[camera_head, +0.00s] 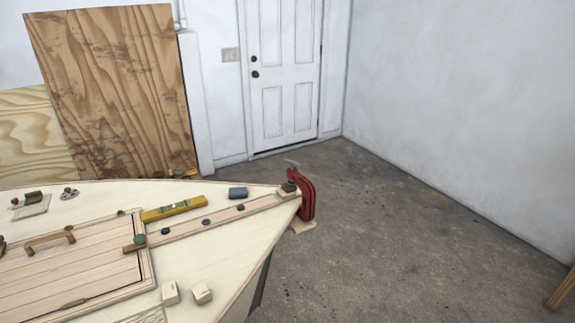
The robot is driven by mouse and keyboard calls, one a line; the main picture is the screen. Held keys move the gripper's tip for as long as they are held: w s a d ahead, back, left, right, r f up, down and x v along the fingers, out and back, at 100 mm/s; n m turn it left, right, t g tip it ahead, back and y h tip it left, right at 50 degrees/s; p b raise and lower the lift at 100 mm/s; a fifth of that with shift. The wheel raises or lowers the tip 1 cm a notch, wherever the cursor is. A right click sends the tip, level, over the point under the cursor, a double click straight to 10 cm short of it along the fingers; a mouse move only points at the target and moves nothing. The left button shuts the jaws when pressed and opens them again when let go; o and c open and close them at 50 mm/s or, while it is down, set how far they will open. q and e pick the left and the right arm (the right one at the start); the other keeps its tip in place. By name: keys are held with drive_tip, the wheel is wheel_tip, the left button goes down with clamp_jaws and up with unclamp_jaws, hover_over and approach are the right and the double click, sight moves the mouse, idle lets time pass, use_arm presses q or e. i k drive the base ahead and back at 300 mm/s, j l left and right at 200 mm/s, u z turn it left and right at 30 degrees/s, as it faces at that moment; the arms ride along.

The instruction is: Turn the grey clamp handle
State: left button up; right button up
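The red clamp (308,200) grips the pointed right end of the plywood hull deck (235,235). Its grey handle (292,163) is a small bar at the top of the clamp, above a small block on the deck's tip. The handle is small in the picture, so its exact angle is hard to tell. Neither of my grippers shows in the head view.
A hatch with a wooden handle (50,239) is at left. Plywood sheets (112,90) lean behind. Concrete floor (400,250) right of the hull is largely clear.

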sight(292, 163)
drive_tip(key=i+l+z, duration=0.1)
drive_tip(key=i+l, duration=0.3)
drive_tip(key=i, duration=0.15)
drive_tip(key=i+l, duration=0.35)
drive_tip(key=i, duration=0.2)
drive_tip(key=l+z, duration=0.05)
